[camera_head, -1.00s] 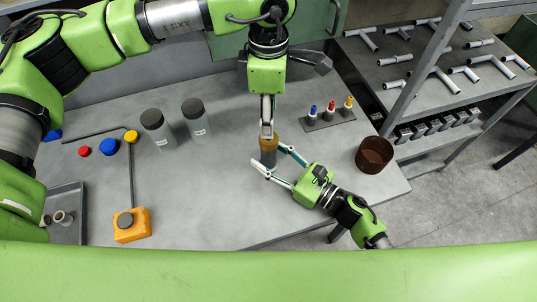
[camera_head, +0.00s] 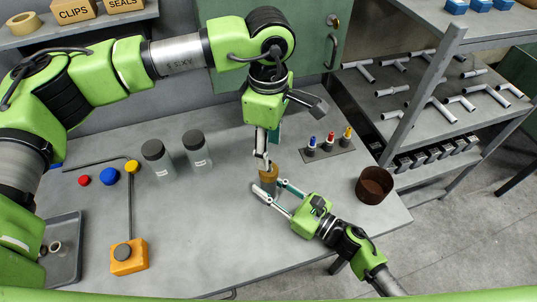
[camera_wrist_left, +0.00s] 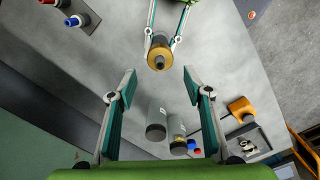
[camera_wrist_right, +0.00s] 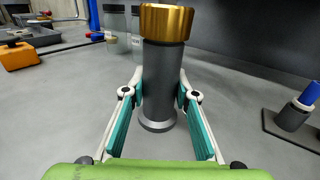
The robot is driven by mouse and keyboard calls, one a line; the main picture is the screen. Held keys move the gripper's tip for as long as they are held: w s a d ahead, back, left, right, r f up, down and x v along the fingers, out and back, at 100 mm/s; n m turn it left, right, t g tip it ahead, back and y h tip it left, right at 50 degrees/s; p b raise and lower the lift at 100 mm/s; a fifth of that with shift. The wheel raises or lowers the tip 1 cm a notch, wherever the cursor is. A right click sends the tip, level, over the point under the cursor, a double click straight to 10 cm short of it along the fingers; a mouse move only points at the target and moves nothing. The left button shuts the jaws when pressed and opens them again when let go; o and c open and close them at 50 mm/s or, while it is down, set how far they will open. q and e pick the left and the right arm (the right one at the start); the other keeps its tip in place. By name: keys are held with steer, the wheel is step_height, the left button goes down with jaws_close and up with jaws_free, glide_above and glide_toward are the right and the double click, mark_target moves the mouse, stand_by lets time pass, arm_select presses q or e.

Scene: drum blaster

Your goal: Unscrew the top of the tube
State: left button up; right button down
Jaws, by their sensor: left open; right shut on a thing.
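The tube stands upright on the grey table, with a dark grey body (camera_wrist_right: 163,85) and a brass-coloured top (camera_wrist_right: 166,22). The top also shows in the head view (camera_head: 269,171) and in the left wrist view (camera_wrist_left: 159,46). My right gripper (camera_head: 266,190) is shut on the tube's body below the top, one finger on each side. My left gripper (camera_wrist_left: 160,73) is open and empty, pointing down just above the top. In the left wrist view the top lies beyond its fingertips, with no finger around it. In the head view one left finger overlaps the top's edge.
Two grey-capped bottles (camera_head: 158,160) stand left of the tube. A rack of coloured-tipped pieces (camera_head: 328,150) and a brown round container (camera_head: 374,186) are to the right. An orange block (camera_head: 128,258) and a tray (camera_head: 66,250) are at the left. The table's front is mostly clear.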

mark_target(269, 170)
arm_select(q)
steer(key=m, duration=1.2)
steer(key=shift+m, duration=0.3)
steer(key=m, duration=1.1)
steer(key=shift+f, duration=4.05)
